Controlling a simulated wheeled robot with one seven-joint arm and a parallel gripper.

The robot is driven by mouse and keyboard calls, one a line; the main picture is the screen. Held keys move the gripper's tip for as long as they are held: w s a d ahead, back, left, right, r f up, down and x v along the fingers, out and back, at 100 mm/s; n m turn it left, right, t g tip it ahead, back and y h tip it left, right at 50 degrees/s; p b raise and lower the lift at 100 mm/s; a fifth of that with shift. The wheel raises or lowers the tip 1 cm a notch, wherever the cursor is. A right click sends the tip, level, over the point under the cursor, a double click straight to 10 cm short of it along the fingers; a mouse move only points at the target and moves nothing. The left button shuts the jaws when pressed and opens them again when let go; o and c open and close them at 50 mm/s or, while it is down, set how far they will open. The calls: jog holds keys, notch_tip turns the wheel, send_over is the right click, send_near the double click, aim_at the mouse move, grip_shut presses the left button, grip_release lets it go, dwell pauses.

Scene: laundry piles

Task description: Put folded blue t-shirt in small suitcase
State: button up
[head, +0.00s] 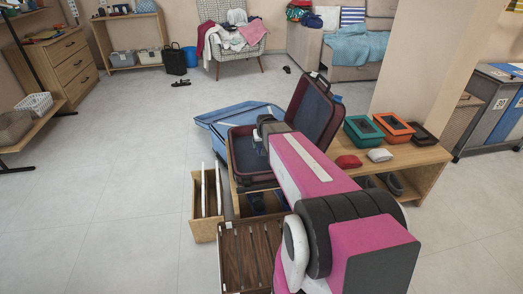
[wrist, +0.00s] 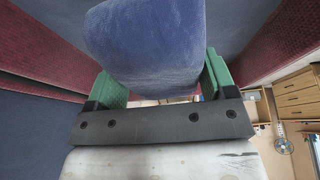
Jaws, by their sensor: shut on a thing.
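An open maroon suitcase (head: 317,103) with dark blue lining stands on the wooden bench, its lid raised. My arm reaches over it and hides part of its base. In the wrist view my gripper (wrist: 160,82) has green fingers closed on the folded blue t-shirt (wrist: 148,40), which bulges up between them. The suitcase's dark red walls (wrist: 50,55) and blue lining surround the shirt and fingers on both sides. I cannot tell whether the shirt touches the lining.
A blue case (head: 236,112) lies behind the maroon suitcase. The bench (head: 425,157) holds teal, orange and dark boxes and a red item (head: 348,162). A wooden holder (head: 204,222) and a slatted brown crate (head: 235,262) stand in front.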

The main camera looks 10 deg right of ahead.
jog(key=shift+w+a+f, duration=0.25)
jog(key=shift+w+f, duration=0.25)
jog(key=shift+w, duration=0.15)
jog(key=shift+f, duration=1.9)
jog(key=shift+f, duration=0.15)
jog(key=o, duration=0.9)
jog(key=shift+o, duration=0.2)
jog(key=shift+s, duration=0.1)
jog(key=v, duration=1.2)
jog(key=shift+s, duration=0.25)
jog(key=s+f+g, duration=0.3)
jog(key=s+g, duration=0.1)
jog(key=s, duration=1.2)
jog(key=shift+s+a+g, duration=0.15)
jog(key=shift+s+g, duration=0.1)
jog(key=shift+g, duration=0.05)
